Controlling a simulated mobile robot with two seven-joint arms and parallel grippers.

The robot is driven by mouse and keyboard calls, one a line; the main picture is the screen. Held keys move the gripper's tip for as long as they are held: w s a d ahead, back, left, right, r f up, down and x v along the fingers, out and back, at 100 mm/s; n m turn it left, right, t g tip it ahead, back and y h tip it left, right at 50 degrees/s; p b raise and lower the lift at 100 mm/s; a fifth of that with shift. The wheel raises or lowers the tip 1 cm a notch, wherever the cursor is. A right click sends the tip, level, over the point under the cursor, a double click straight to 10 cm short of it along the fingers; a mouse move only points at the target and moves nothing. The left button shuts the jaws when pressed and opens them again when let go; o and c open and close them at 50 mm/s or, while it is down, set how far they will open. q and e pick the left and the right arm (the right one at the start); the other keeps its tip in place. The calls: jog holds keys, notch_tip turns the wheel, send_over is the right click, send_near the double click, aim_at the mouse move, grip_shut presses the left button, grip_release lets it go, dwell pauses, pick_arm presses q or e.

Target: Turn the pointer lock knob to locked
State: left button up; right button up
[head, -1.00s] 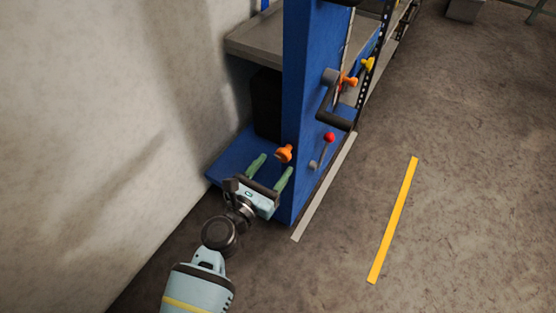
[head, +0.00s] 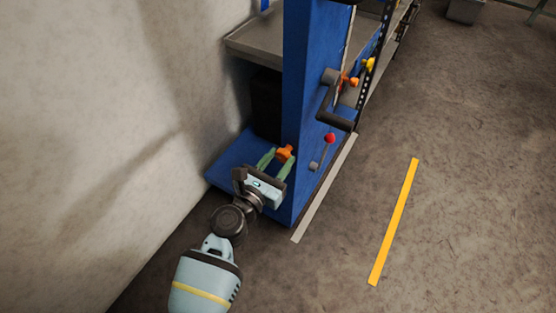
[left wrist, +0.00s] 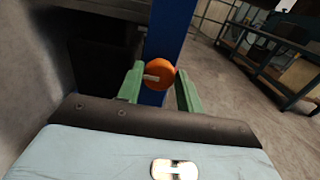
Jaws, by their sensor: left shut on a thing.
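The orange pointer lock knob (head: 285,152) sits low on the near face of the blue machine post. In the left wrist view the knob (left wrist: 160,74) shows as a round orange disc with a pale pointer mark aimed left. My left gripper (head: 277,158) has its two green fingers on either side of the knob and is shut on it. In the left wrist view the left gripper (left wrist: 160,86) spans the knob, one finger at its left and one at its right. My right gripper is not in view.
A red-topped lever (head: 329,139) and a dark grey crank handle (head: 335,120) stick out right of the knob. A blue base plate (head: 232,160) lies left of the post. Open floor with a yellow stripe (head: 393,220) lies to the right.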

pick_arm(q)
jog(key=shift+m, duration=0.3)
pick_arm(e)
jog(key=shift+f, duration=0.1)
pick_arm(q)
jog(key=m+b, duration=0.1)
jog(key=m, duration=0.2)
jog(key=shift+f, duration=0.1)
jog(key=m, duration=0.4)
jog(key=shift+d+b, duration=0.1)
jog(key=shift+b, duration=0.3)
jog(key=m, duration=0.3)
jog(key=shift+s+m, duration=0.1)
jog(key=shift+m, duration=0.3)
jog(key=m, duration=0.3)
jog(key=shift+f, duration=0.1)
jog(key=m, duration=0.2)
jog(key=shift+m, duration=0.7)
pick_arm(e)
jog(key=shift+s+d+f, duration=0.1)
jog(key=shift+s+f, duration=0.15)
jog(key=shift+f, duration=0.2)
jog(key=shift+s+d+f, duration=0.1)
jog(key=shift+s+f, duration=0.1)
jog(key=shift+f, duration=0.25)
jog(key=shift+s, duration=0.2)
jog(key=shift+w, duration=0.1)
